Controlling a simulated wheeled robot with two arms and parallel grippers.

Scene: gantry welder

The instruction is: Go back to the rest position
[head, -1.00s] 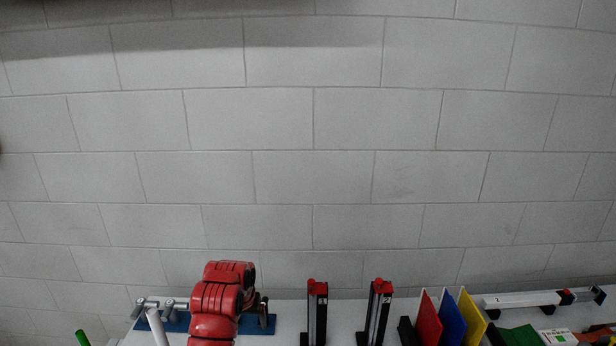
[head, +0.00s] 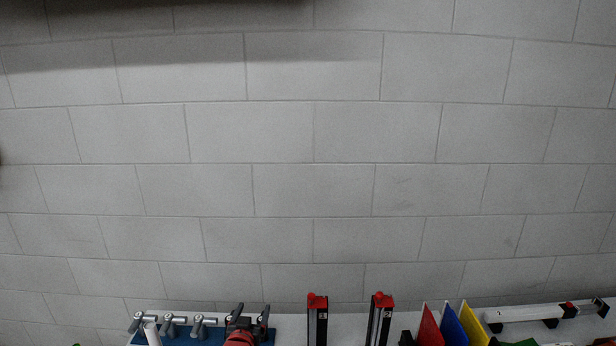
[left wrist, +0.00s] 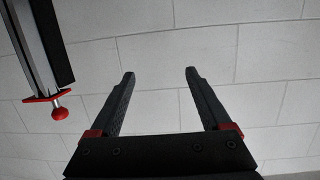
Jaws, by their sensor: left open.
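My left gripper (head: 249,318) shows at the bottom of the head view, its dark fingers pointing up beside a blue board. In the left wrist view the two black fingers (left wrist: 160,72) stand wide apart with only the block wall between them. The gripper is open and empty. My right gripper is in neither view.
Two dark posts, marked 1 (head: 318,325) and 2 (head: 379,325), stand right of the gripper. A post with a red knob (left wrist: 60,113) shows at the wrist view's upper left. The blue board (head: 205,338) has grey-handled pieces (head: 172,325). Red (head: 429,328), blue (head: 453,325) and yellow (head: 474,325) panels stand farther right.

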